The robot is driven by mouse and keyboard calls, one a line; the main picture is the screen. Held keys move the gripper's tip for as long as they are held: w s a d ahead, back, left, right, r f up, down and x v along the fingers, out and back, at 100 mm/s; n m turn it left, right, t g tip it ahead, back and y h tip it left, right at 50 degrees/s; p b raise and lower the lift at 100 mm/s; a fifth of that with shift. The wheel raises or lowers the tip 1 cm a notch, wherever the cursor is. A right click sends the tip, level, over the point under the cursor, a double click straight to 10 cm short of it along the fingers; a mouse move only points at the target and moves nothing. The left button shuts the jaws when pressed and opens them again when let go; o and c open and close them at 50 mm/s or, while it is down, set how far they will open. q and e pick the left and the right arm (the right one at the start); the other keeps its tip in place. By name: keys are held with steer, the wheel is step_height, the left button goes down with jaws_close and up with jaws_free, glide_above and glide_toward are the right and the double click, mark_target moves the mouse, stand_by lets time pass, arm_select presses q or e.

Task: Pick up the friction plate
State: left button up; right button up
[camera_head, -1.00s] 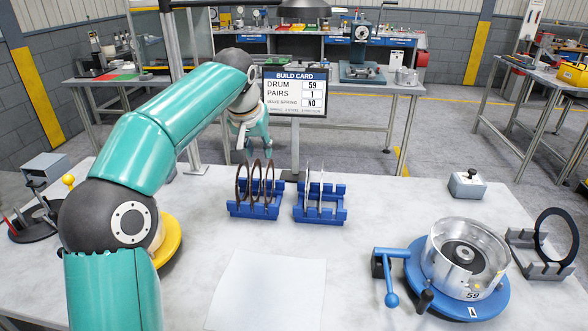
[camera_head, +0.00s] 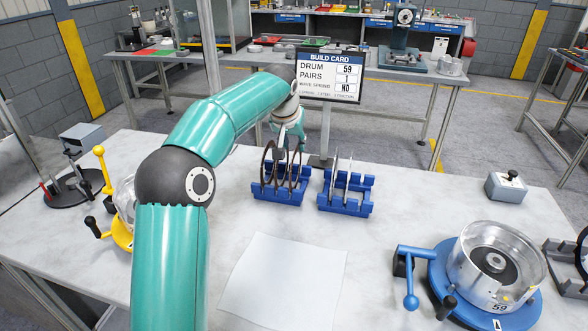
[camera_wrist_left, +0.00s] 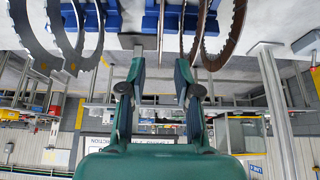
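Dark brown friction plates (camera_head: 264,164) stand upright in the left blue rack (camera_head: 277,198); brown toothed plates (camera_wrist_left: 236,25) also show at the upper right of the left wrist view. Thin grey steel plates (camera_wrist_left: 96,40) stand in the right blue rack (camera_head: 346,208). My left gripper (camera_head: 289,148) is at the far side of the left rack, close to the plates' tops and partly hidden by them. My right gripper is not in view.
A build card (camera_head: 330,78) stands behind the racks. A white sheet (camera_head: 285,280) lies in front. A blue fixture with a clear-walled drum (camera_head: 497,265) is at right, a yellow fixture (camera_head: 122,235) at left, partly behind my arm. A grey button box (camera_head: 506,187) stands at right.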

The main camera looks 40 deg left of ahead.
mark_target(296, 149)
arm_select(q)
steer(key=shift+w+p+x, duration=0.2)
steer(key=shift+p+x, duration=0.35)
steer(key=shift+x, duration=2.1)
steer(key=shift+a+r, duration=0.1)
steer(key=shift+r, duration=0.1)
jaws_close()
